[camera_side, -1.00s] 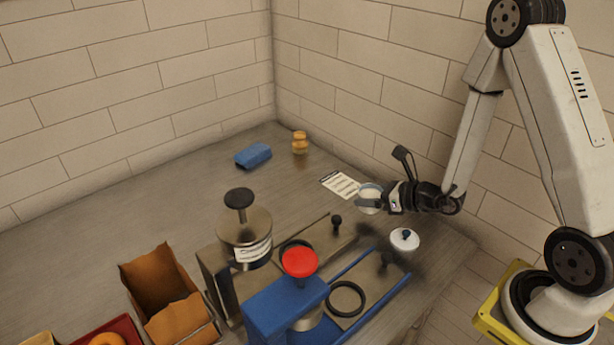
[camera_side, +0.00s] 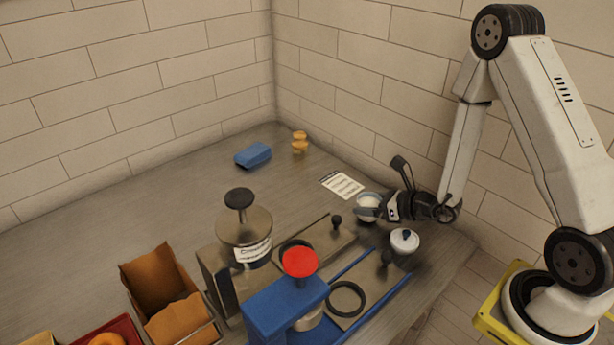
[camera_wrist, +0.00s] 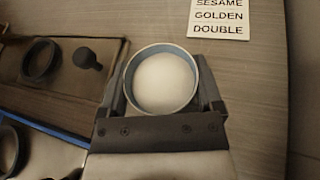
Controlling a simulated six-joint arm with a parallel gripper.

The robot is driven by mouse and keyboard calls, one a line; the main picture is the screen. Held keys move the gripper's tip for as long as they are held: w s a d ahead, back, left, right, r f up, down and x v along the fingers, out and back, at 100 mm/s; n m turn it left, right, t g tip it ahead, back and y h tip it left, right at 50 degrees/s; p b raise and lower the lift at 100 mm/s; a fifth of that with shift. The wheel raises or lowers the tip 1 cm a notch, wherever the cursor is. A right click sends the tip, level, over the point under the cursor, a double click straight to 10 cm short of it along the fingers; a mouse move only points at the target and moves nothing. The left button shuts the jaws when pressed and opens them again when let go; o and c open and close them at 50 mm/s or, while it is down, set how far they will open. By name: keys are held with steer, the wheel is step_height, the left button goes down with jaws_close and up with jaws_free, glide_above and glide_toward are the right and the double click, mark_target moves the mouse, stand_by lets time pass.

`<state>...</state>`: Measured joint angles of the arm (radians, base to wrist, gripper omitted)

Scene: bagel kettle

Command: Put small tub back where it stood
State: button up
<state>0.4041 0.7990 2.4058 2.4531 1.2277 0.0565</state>
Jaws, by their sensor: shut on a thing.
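The small tub (camera_side: 368,207) is round with a pale blue rim and white contents. It also shows in the wrist view (camera_wrist: 163,82), upright between the two fingers. My gripper (camera_side: 372,208) is shut on the tub, with a finger on each side, as the wrist view (camera_wrist: 162,90) shows. The tub is at or just above the counter, between the printed card and the metal plates; I cannot tell if its base touches.
A card (camera_side: 342,185) reading "SESAME GOLDEN DOUBLE" lies behind the tub. A white lidded pot (camera_side: 404,241) stands close in front of my gripper. A metal plate with a black knob (camera_side: 336,221) is to the left.

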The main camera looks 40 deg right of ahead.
steer(key=shift+f, duration=0.6)
steer(key=o, duration=1.2)
steer(key=shift+s, duration=0.15)
steer(key=shift+s+d+r, duration=0.25)
steer(key=shift+s, duration=0.25)
steer(key=shift+s+d+r, duration=0.15)
steer(key=shift+s+r, duration=0.5)
steer(key=shift+r, duration=3.1)
